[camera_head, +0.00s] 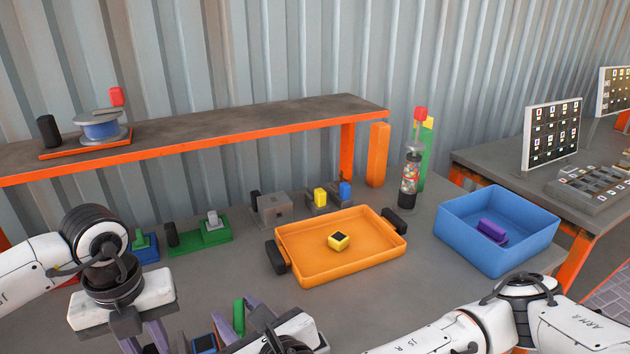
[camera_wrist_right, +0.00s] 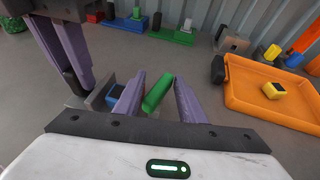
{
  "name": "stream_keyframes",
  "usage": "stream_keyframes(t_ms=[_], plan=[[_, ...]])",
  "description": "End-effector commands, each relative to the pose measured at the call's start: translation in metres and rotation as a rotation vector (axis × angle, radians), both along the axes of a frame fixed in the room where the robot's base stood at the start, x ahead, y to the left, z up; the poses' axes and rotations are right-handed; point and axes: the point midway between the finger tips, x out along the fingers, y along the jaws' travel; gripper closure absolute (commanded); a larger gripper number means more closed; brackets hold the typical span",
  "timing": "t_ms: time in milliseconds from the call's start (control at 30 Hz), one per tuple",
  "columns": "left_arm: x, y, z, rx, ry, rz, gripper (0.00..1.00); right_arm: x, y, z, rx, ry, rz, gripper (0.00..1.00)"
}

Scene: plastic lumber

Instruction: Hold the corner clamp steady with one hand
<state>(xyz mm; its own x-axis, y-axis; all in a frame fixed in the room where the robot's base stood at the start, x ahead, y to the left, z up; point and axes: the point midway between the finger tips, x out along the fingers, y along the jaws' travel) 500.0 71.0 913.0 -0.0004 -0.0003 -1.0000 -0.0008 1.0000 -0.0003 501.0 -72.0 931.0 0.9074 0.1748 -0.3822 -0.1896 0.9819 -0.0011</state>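A small grey and blue piece (camera_head: 205,343) lies on the bench between my grippers, partly hidden; I cannot tell for certain that it is the corner clamp. It also shows in the right wrist view (camera_wrist_right: 101,95). A green bar (camera_wrist_right: 158,93) sticks up beside it, tilted, and shows in the head view (camera_head: 239,316). My right gripper (camera_wrist_right: 160,85) has its purple fingers apart on either side of the green bar, with some gap visible. My left gripper (camera_wrist_right: 68,80) has its purple fingers down beside the grey part; its grip is hidden.
An orange tray (camera_head: 315,282) with a yellow and black block (camera_head: 338,241) sits mid-bench. A blue bin (camera_head: 470,262) holding a purple block (camera_head: 492,231) stands to the right. Green and grey fixtures (camera_head: 205,236) stand behind, below an orange-edged shelf (camera_head: 250,120).

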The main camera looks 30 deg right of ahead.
Motion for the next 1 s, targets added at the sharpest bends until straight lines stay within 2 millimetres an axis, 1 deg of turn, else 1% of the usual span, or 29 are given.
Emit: stream_keyframes(t_ms=[33,1000], plan=[[0.0008,0.0006,0.0007,0.0,-0.002,0.001,1.0,0.0009,-0.0038,0.0002,-0.007,-0.001,0.039,0.67],[0.0005,0.0001,0.0008,0.0,-0.002,-0.002,1.0,0.0021,-0.0014,-0.0011,-0.007,0.002,0.77,0.67]])
